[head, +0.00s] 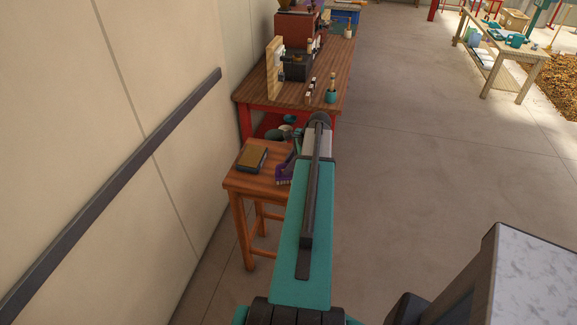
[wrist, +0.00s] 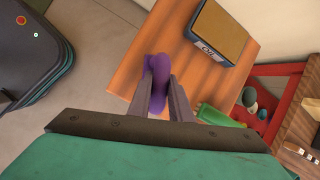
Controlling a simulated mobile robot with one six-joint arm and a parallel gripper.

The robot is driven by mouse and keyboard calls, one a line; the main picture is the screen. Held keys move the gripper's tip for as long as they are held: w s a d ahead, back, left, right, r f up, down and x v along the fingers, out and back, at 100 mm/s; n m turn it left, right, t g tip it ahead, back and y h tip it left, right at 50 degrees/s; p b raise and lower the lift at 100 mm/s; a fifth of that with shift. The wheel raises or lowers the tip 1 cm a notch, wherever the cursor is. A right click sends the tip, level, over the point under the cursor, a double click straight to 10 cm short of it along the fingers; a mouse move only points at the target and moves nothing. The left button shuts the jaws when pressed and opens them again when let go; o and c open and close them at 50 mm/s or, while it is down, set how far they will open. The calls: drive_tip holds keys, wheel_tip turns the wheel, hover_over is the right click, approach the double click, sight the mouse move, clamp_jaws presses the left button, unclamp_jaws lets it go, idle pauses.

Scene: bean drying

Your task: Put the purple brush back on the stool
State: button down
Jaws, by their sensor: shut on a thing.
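The purple brush (head: 286,171) is at my gripper, mostly hidden behind my arm in the head view. In the wrist view my gripper (wrist: 169,92) is shut on the purple brush (wrist: 158,75), which lies between the two dark fingers. The wooden stool (head: 243,179) stands by the wall, and its top (wrist: 135,88) lies beneath the brush in the wrist view. I cannot tell whether the brush touches the stool top. A dark box with a tan top (head: 252,158) lies on the stool and also shows in the wrist view (wrist: 215,35).
A long wooden table with red legs (head: 240,92) stands behind the stool, with several items on it. A green item (wrist: 215,116) shows beside the gripper in the wrist view. A wall with a dark rail (head: 130,165) runs along the left.

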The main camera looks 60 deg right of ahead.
drive_tip(key=shift+f, duration=0.65)
idle(0.3)
drive_tip(key=c, duration=1.5)
unclamp_jaws()
drive_tip(key=shift+c, duration=0.2)
drive_tip(key=shift+r+b, duration=0.1)
drive_tip(key=shift+b, duration=0.2)
drive_tip(key=b+v, duration=0.3)
drive_tip(key=v, duration=1)
drive_tip(key=shift+s+r, duration=0.2)
drive_tip(key=shift+r, duration=0.1)
drive_tip(key=shift+d, duration=0.1)
